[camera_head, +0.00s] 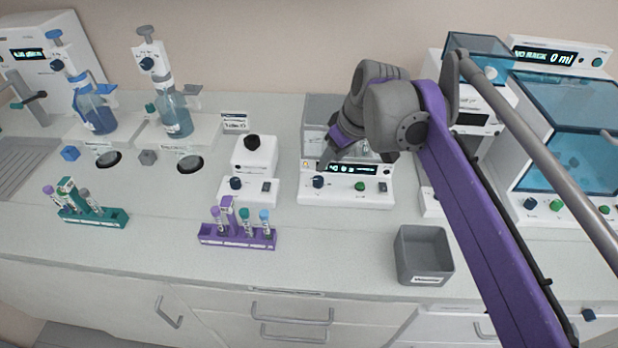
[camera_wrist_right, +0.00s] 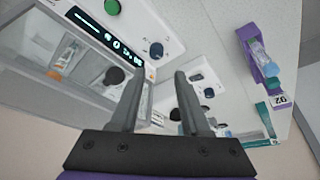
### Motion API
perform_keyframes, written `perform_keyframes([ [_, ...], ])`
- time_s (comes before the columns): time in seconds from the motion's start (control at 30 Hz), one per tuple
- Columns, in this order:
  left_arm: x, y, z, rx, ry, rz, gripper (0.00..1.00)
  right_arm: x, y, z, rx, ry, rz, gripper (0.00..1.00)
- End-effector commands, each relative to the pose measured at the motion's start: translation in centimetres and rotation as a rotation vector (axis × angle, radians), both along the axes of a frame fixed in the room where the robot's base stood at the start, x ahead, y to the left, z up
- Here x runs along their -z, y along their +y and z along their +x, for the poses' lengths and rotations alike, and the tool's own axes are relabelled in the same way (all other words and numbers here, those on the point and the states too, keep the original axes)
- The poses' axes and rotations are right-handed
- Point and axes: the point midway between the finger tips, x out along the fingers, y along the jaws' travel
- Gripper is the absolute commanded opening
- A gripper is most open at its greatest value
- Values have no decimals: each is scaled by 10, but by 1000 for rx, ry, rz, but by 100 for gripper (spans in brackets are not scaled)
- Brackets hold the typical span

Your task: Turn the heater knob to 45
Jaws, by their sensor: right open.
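A white device (camera_head: 378,198) with a clear grey box on top and a lit display (camera_head: 352,169) stands right of centre in the head view. Its dark blue knob (camera_head: 318,182) is at the left of the front panel. This knob also shows in the wrist view (camera_wrist_right: 156,50), beyond the fingertips. The setting is too small to read. My right gripper (camera_head: 325,158) is just above and behind the knob, apart from it as far as I can tell. In the wrist view its two fingers (camera_wrist_right: 157,78) are apart with nothing held. My left gripper is out of view.
A small white device with a black top (camera_head: 252,143) stands left of the display device. A purple tube rack (camera_head: 236,240) and a grey bin (camera_head: 424,256) are in front. A machine with blue windows (camera_head: 570,105) is at right. The counter front is mostly clear.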

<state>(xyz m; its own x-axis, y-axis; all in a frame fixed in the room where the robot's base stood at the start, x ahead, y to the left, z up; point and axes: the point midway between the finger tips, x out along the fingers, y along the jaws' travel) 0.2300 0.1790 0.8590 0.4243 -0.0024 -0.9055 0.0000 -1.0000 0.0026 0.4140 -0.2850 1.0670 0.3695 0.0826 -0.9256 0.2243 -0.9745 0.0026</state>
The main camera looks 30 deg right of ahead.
Motion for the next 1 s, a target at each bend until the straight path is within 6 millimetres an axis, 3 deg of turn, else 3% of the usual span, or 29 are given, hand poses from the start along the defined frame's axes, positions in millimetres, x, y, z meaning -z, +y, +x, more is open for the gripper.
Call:
perform_keyframes([
  [0.23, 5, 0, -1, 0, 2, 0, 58, 8, -5, 10, -11, -2, 1, 46],
  [0.7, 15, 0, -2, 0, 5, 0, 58, 84, 3, 39, -10, -2, 2, 46],
  [1.0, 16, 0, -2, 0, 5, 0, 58, 96, 4, 44, -9, -2, 1, 46],
])
